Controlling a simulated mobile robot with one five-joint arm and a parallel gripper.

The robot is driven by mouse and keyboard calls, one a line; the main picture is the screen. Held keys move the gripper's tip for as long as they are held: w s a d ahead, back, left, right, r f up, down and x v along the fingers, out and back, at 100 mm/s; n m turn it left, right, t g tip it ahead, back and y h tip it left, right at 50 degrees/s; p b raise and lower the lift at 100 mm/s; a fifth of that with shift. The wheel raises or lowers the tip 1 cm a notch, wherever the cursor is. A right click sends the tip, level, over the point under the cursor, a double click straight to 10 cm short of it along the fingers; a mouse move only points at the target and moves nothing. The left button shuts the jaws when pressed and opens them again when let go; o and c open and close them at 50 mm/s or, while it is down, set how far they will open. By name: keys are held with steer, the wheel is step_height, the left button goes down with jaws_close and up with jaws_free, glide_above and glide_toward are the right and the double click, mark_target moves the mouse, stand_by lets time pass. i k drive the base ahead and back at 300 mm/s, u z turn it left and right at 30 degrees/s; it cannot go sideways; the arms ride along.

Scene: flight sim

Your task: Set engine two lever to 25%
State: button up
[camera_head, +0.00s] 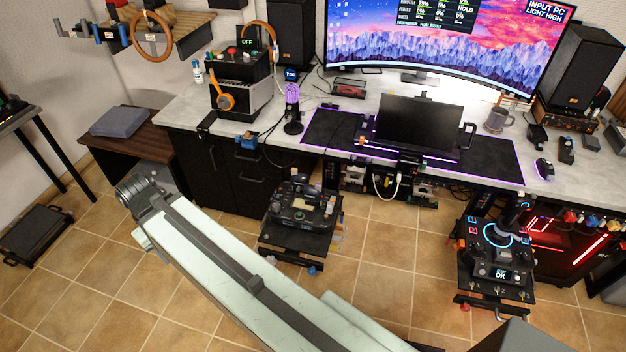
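A dark control unit (303,207) sits on a low stand in front of the desk, left of centre. It looks like a throttle unit, but its levers are too small to tell apart, and I cannot read engine two's setting. My pale arm crosses the lower middle from the lower right and ends at a round grey joint at the left. I cannot see gripper fingers there. The arm lies in front of and to the left of the control unit, with no visible contact. The big monitor (445,35) shows percentage readouts, too small to read surely.
A second stand holds a joystick unit (496,255) with a blue ring light at the right. Tiled floor (385,265) lies open between the two stands.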

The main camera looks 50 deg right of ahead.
mark_target(312, 194)
steer(key=i, duration=0.9)
